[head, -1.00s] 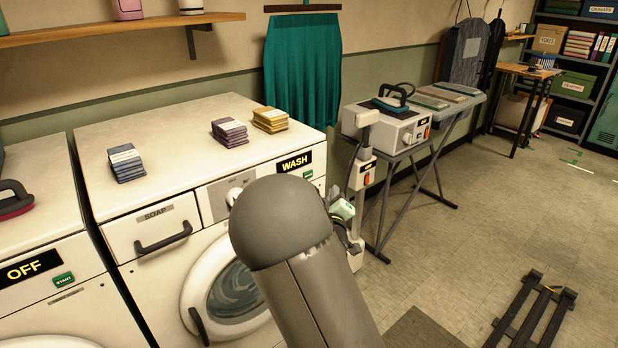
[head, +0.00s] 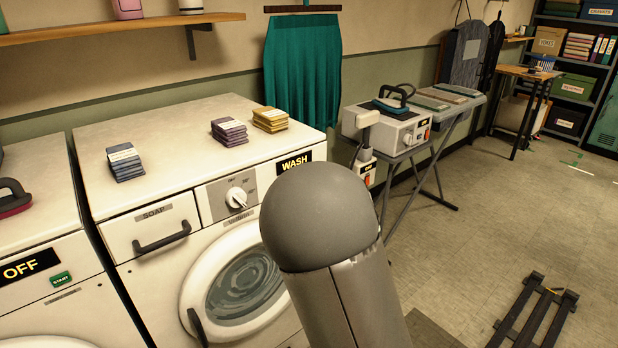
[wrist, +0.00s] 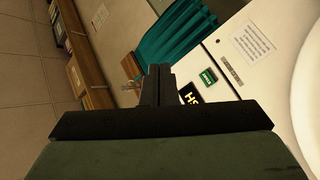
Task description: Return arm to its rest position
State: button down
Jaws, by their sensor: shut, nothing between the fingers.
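My gripper (wrist: 157,85) shows in the wrist view with its two dark fingers together and nothing between them. Beyond the fingertips are the washer's white front, a green button (wrist: 208,76) and part of the WASH label (wrist: 190,93). In the head view my grey arm stands in front of the washer's right side and hides my gripper. The washer (head: 150,215) has its round door (head: 240,285) shut, a white dial (head: 237,197) and a WASH display (head: 295,161).
Stacks of blue (head: 125,162), purple (head: 229,132) and yellow (head: 270,119) cloths lie on the washer top. A teal cloth (head: 302,70) hangs behind. An ironing board (head: 440,105) with a steam unit (head: 390,128) stands to the right. Open floor (head: 480,220) lies at right, with a dark rack (head: 535,315).

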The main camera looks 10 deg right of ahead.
jog(key=s+a+r+m+g+y+p, duration=0.1)
jog(key=s+a+m+g+y+p, duration=0.1)
jog(key=s+g, duration=0.7)
jog(key=s+a+r+m+g+y+p, duration=0.1)
jog(key=s+a+m+g+p, duration=0.3)
jog(key=s, duration=2.1)
jog(key=g+y+p, duration=0.1)
jog(key=g, duration=0.3)
jog(key=shift+a+m+g+y, duration=0.2)
jog(key=shift+m+g+y, duration=0.1)
jog(key=shift+g+y, duration=0.1)
jog(key=shift+w+r, duration=0.1)
dwell(3.7)
